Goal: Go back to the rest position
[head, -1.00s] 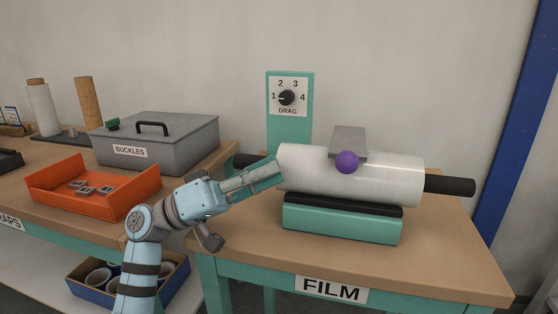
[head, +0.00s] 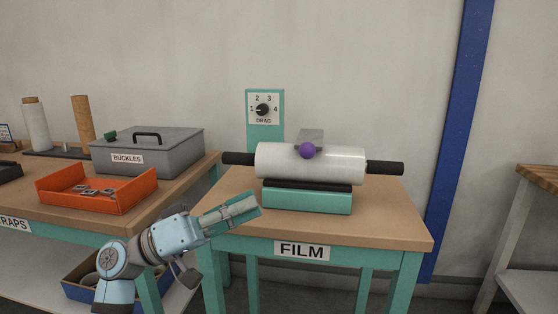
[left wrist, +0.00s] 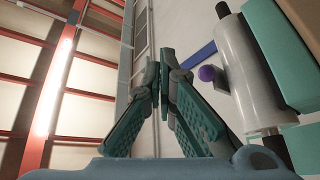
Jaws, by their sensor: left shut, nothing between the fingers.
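My left gripper (head: 258,201) is shut and empty in the head view, in front of the film table's left part and apart from the roll. Its closed fingers also show in the left wrist view (left wrist: 164,58). The film roll (head: 312,165) lies level on a black bar above a green base (head: 307,199). A purple ball knob (head: 307,151) sits at the roll's front, on a grey block; the knob shows in the left wrist view (left wrist: 207,73) too. The drag dial (head: 263,109) on a green post appears to point at 1. My right gripper is out of view.
The film table (head: 400,224) has bare room at its front and right. To the left, another table holds an orange tray (head: 135,199) of buckles and a grey buckles box (head: 180,155). A blue post (head: 461,130) and another wooden-topped table (head: 541,175) stand to the right.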

